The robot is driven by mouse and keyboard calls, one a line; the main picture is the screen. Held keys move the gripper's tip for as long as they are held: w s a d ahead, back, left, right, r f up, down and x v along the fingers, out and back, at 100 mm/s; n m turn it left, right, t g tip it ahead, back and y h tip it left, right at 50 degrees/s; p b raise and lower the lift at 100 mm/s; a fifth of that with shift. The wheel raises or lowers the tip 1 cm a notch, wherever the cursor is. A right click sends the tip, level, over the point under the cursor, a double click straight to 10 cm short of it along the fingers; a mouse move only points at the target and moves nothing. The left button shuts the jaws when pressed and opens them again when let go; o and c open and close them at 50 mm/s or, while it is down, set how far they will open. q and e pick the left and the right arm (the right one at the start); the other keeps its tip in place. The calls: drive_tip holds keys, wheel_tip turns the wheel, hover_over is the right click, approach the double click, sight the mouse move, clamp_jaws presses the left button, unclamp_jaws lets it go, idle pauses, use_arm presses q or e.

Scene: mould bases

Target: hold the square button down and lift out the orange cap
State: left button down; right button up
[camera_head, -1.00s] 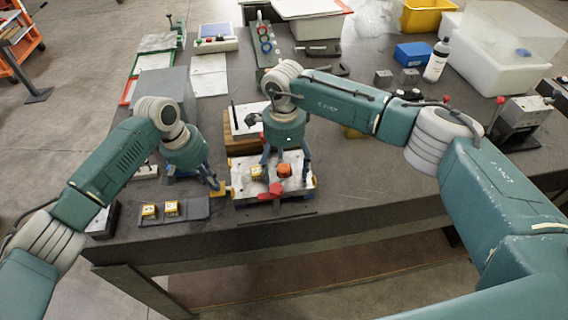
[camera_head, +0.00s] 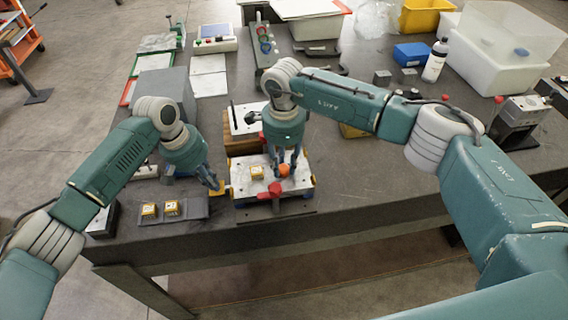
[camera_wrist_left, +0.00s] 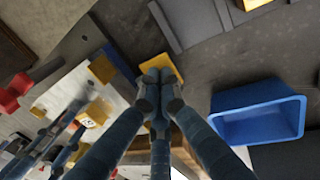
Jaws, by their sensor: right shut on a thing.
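The orange cap (camera_head: 284,170) stands on the light top of the mould base (camera_head: 246,189). My right gripper (camera_head: 284,168) points down and is shut on the cap. I cannot tell whether the cap is clear of the plate. A yellow square button (camera_head: 221,190) sticks out at the left side of the base. My left gripper (camera_head: 216,188) is at the button. In the left wrist view, its fingertips (camera_wrist_left: 160,78) are together over the yellow button (camera_wrist_left: 172,64) and partly hide it. How far the button is pressed cannot be seen.
A red handle (camera_head: 274,190) is at the front of the base, and a yellow marked block (camera_head: 257,173) sits on its top. A dark tray (camera_head: 195,209) with two yellow blocks lies to the left. A blue bin (camera_wrist_left: 258,118) shows in the left wrist view. The table's right front is clear.

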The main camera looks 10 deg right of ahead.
use_arm(q)
drive_tip(key=shift+f, duration=0.2)
use_arm(e)
drive_tip(key=shift+s+f, duration=0.1)
drive_tip(key=shift+f, duration=0.05)
